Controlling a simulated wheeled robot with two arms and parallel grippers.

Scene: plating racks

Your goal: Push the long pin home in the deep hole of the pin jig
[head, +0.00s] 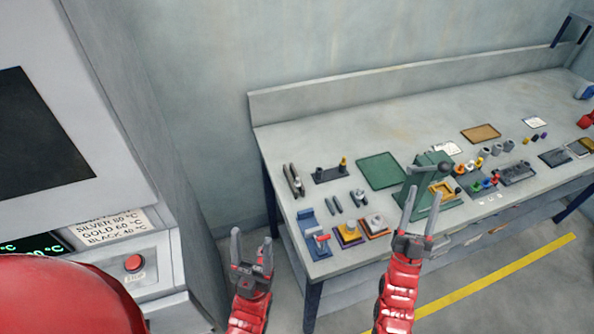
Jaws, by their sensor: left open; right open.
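A workbench (375,120) along the wall carries many small parts. A dark block (328,175) with a grey peg and a gold peg standing on it is at the bench's left part. A green plate (483,188) with coloured pins and a dark block (517,174) stand further right. I cannot tell which of these is the pin jig, nor pick out the long pin or the deep hole. My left gripper (251,240) is open and empty, left of the bench's end. My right gripper (423,195) is open and empty, in front of the green press at the front edge.
A green lever press (426,172) stands near the middle of the bench. A green mat (380,168) and a brown board (481,133) lie flat. A blue fixture (311,232) sits at the front left corner. A grey machine with a red button (134,263) stands left.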

